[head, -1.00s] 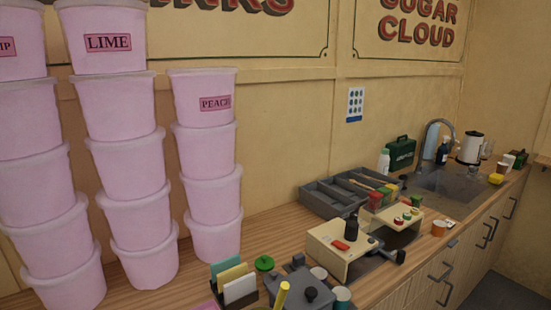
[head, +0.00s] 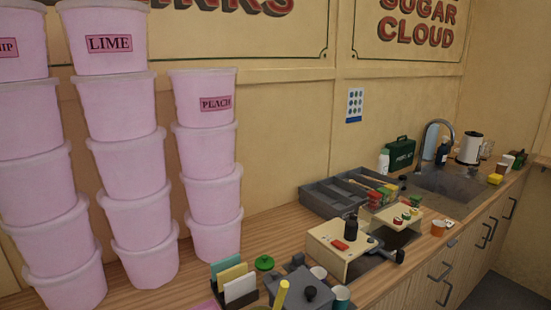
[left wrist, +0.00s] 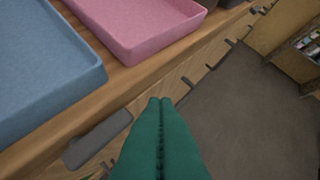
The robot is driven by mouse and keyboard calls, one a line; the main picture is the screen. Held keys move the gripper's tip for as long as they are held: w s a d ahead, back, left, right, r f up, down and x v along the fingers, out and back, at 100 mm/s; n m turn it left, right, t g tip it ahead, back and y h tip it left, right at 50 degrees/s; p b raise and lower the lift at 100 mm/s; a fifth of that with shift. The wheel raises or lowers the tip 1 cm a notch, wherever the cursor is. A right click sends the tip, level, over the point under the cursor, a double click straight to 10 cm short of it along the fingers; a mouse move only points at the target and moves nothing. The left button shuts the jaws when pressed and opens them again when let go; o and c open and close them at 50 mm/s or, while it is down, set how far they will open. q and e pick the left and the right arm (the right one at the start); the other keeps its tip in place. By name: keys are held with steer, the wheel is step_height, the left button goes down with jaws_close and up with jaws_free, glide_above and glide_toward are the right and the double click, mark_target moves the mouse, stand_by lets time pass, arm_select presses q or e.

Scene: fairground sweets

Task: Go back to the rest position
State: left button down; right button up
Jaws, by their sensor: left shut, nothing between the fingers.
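My left gripper (left wrist: 160,103) shows in the left wrist view as two green fingers pressed together along their length. It is shut and empty. It hangs in front of the wooden counter's edge (left wrist: 115,97), above the dark floor, apart from the things on the counter. Neither gripper shows in the head view. My right gripper is in neither view.
A blue tray (left wrist: 92,78) and a pink tray (left wrist: 160,45) lie on the counter beside the left gripper. Stacked pink tubs (head: 120,105) stand at the left. A grey divided organiser (head: 325,200) and a sink (head: 450,180) are farther right. Floor (left wrist: 240,120) is clear.

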arm_select(q)
steer(key=s+a+f+g+y, duration=0.35)
steer(key=s+a, duration=0.25)
steer(key=s, duration=0.3)
step_height(320, 180, down, 28)
steer(key=s+g, duration=0.2)
steer(key=s+a+f+g, duration=0.1)
steer(key=s+a+f, duration=0.2)
steer(key=s+f, duration=1.1)
steer(key=shift+s+a+f+m, duration=0.15)
steer(key=shift+s+f+m, duration=0.2)
steer(key=shift+s, duration=0.65)
steer(key=shift+w+r+g, duration=0.1)
steer(key=shift+g, duration=0.15)
